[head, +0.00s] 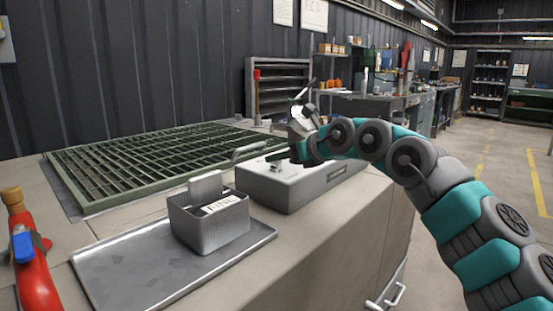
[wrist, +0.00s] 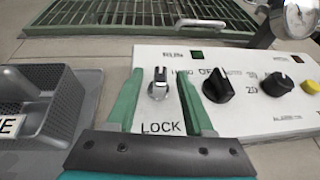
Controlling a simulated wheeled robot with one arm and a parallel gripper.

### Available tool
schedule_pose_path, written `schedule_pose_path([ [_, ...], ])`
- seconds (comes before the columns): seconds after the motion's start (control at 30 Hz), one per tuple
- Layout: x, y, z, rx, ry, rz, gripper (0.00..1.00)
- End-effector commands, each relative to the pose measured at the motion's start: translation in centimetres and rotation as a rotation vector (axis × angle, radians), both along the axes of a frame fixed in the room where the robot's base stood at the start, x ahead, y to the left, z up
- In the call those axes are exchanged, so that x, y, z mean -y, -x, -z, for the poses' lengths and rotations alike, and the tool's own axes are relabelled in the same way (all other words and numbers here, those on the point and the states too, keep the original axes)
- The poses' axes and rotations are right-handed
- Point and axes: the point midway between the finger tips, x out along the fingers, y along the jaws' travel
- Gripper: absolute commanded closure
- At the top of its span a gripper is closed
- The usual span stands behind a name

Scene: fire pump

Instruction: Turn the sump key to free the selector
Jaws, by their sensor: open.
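The sump key (wrist: 158,82) is a small silver key-shaped knob above the word LOCK on the white panel (wrist: 150,58) in the wrist view. Its handle points roughly up the picture. My gripper (wrist: 161,92) is open, with one green finger on each side of the key; I see gaps, so it is not gripped. The selector (wrist: 217,86) is a black knob just right of the right finger, below the words HAND, OFF, AUTO. In the head view my gripper (head: 287,156) is over the grey control box (head: 310,188), and the key is hidden or too small to tell.
Another black knob (wrist: 278,84) and a yellow button (wrist: 311,87) sit further right on the panel. A round gauge (wrist: 299,17) rises behind. Left of the box, a mesh basket (head: 210,228) stands on a metal tray (head: 130,270). A green grate (head: 150,163) lies behind.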

Motion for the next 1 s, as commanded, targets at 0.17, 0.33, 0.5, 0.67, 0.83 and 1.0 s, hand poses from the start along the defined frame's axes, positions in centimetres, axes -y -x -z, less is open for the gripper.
schedule_pose_path([
  [0.17, 2.0, 1.8, -1.2, 0.005, -0.003, 0.001, 0.47],
  [0.33, 3.2, 3.0, -1.9, 0.003, -0.002, 0.002, 0.47],
  [0.5, 3.6, 3.4, -2.0, 0.002, 0.0, 0.003, 0.47],
  [0.67, 3.5, 3.4, -2.0, 0.002, 0.0, 0.003, 0.47],
  [0.83, 4.4, 2.9, -2.5, 0.025, 0.006, 0.024, 0.47],
  [1.0, 11.6, 0.0, -7.6, 0.247, 0.077, 0.2, 0.47],
])
